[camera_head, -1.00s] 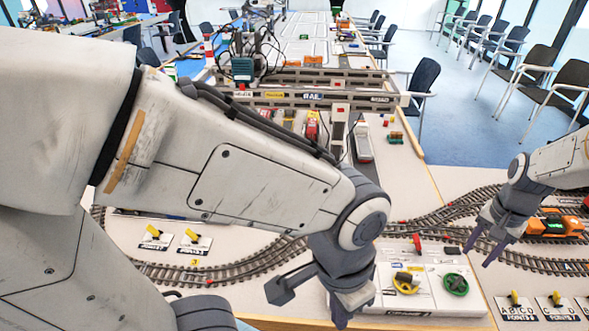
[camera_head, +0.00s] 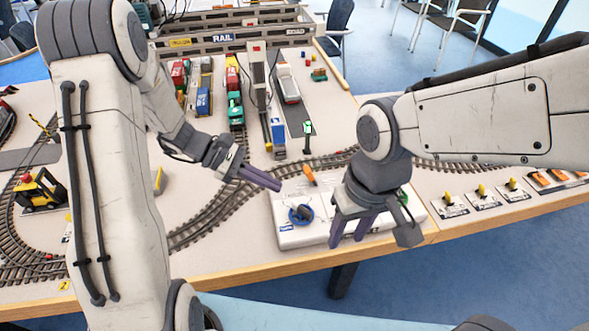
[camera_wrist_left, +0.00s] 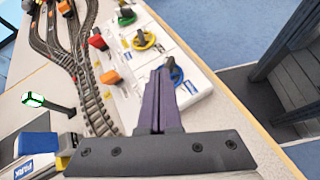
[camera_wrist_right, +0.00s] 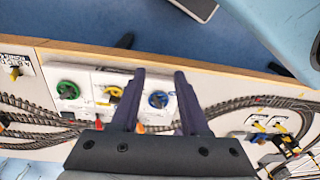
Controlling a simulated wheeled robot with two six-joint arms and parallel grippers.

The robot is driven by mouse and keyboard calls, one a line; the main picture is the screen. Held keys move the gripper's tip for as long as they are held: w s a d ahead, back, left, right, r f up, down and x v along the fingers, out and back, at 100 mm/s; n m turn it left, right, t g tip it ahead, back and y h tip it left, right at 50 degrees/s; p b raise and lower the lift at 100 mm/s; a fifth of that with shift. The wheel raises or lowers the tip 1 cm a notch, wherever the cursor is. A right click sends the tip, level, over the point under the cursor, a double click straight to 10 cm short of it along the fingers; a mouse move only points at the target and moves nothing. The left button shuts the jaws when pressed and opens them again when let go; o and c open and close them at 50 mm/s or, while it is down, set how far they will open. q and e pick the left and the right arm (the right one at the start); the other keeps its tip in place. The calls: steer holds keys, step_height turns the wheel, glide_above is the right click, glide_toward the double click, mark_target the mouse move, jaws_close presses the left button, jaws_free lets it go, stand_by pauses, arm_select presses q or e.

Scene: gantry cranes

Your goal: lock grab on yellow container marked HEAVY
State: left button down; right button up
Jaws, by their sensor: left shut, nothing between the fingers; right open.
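The white control panel (camera_head: 300,237) lies on the table with a blue knob (camera_head: 301,214) and a green knob (camera_head: 403,198). In the right wrist view, a yellow knob (camera_wrist_right: 113,94) sits between green and blue ones. My right gripper (camera_head: 347,242) is open and empty above the panel, with the blue knob (camera_wrist_right: 158,99) showing between its fingers. My left gripper (camera_head: 279,187) is shut and empty, near the panel's upper left side by an orange lever (camera_head: 309,175). I cannot make out a yellow container marked HEAVY in any view.
The gantry (camera_head: 223,39), with RAIL and ROAD labels, stands at the back. Wagons and a white truck (camera_head: 287,85) stand near it. Curved track (camera_head: 210,215) runs beside the panel. A yellow forklift (camera_head: 40,192) stands at left. The table's wooden front edge (camera_head: 225,272) is close.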

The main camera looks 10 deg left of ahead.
mark_target(311, 177)
arm_select(q)
steer(key=w+a+f+n+t+h, duration=0.1)
steer(key=w+a+f+n+t, duration=0.3)
steer(key=a, duration=0.4)
steer(key=shift+w+a+f+n+t+b, duration=0.2)
steer(key=shift+w+n+t+b, duration=0.25)
steer(key=shift+n, duration=0.55)
arm_select(e)
steer(key=s+n, duration=0.1)
steer(key=s, duration=0.2)
steer(key=s+f+n, duration=0.1)
steer(key=s, duration=0.1)
steer(key=shift+s+d+f, duration=0.15)
steer(key=shift+s, duration=0.25)
arm_select(q)
steer(key=shift+d, duration=0.15)
